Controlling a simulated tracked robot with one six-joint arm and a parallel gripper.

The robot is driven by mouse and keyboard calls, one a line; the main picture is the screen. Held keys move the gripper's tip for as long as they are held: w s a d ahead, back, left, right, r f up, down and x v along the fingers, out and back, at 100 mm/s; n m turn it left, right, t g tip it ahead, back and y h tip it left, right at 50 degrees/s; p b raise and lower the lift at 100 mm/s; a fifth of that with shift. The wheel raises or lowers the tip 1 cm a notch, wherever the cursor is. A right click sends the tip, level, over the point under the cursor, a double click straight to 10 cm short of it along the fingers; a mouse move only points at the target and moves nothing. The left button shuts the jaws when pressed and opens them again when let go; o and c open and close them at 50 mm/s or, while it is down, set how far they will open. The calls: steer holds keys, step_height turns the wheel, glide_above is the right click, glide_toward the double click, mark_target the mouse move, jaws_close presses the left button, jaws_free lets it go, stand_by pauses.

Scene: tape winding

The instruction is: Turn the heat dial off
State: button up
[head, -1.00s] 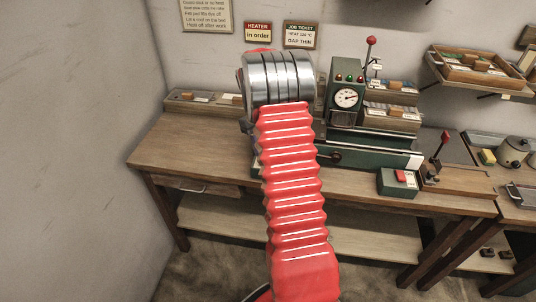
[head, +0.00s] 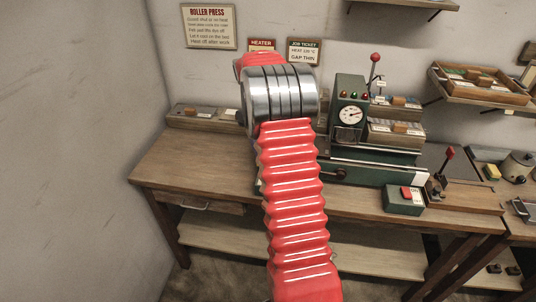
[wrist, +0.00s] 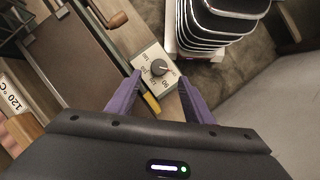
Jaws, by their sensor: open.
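The heat dial is a small black knob (wrist: 158,67) on a pale plate (wrist: 143,62) with lettering around it, in the wrist view. My gripper (wrist: 159,75) is open, with a purple finger on either side of the dial plate. The fingers frame the knob in the picture; I cannot tell how far above it they are. The lettering is too small to read the setting surely. In the head view my red arm hides the dial and my gripper.
A green press (head: 350,90) with a round gauge (head: 351,115) stands on the wooden bench (head: 190,160). A yellow piece (wrist: 151,103) lies by the dial plate. A stack of dark-topped trays (wrist: 212,25) is beyond the dial. A red-switched box (head: 404,200) sits at the bench front.

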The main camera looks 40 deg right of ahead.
stand_by(0.3)
steer(key=s+a+r+t+h, duration=0.1)
steer(key=s+a+r+t, duration=0.1)
steer(key=a+r, duration=0.55)
steer(key=s+a+r+t, duration=0.3)
steer(key=a+r, duration=0.2)
steer(key=a, duration=0.5)
steer(key=s+a+n+t, duration=0.1)
steer(key=s+a+t, duration=0.4)
steer(key=s+a, duration=0.9)
steer(key=shift+a+f+y, duration=0.3)
steer(key=shift+a+f, duration=0.05)
steer(key=shift+a, duration=0.1)
steer(key=c, duration=0.3)
steer(key=shift+a, duration=0.1)
steer(key=shift+c, duration=0.5)
